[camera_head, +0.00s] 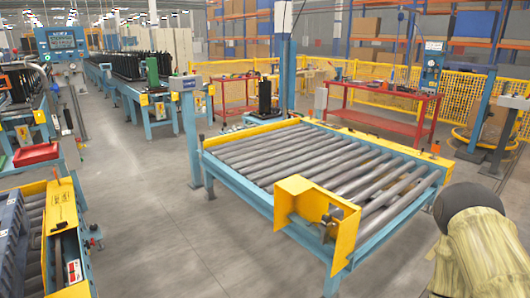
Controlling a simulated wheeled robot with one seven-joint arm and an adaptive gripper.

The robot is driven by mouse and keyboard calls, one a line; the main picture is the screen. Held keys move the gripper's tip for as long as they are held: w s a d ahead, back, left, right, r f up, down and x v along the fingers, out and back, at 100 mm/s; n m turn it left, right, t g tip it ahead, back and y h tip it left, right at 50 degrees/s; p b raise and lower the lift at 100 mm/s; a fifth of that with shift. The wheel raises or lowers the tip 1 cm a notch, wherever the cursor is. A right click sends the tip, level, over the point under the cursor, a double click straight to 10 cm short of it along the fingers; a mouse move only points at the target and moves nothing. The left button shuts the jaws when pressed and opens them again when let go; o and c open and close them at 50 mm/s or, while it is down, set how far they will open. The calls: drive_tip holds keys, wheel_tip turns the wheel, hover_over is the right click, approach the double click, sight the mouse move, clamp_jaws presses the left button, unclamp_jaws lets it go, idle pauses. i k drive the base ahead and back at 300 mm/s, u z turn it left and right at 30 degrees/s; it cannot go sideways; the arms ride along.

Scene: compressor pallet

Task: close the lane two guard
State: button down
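A yellow sheet-metal guard (296,200) is at the near end of the wide roller conveyor (222,172) in the middle of the view. Its bent panels stand up around a dark shaft or bearing part (333,217), which shows in the gap on its right side. A second yellow panel (62,205) stands on the roller lane at the lower left. I see no lane number, so I cannot tell which is the lane two guard or how far it is closed. My gripper is not in view.
A beige ribbed body with a dark round top (470,208) fills the lower right corner, close to the conveyor. A red bench (385,122) and yellow mesh fence (470,95) stand behind. Grey floor (190,240) is clear between the two lanes.

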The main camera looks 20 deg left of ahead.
sight(39, 249)
drive_tip(key=u, duration=0.35)
drive_tip(key=i, duration=2.1)
drive_tip(key=u, duration=1.35)
drive_tip(key=i, duration=0.9)
drive_tip(key=u, duration=1.65)
drive_tip(key=i, duration=0.5)
drive_tip(key=u, duration=0.3)
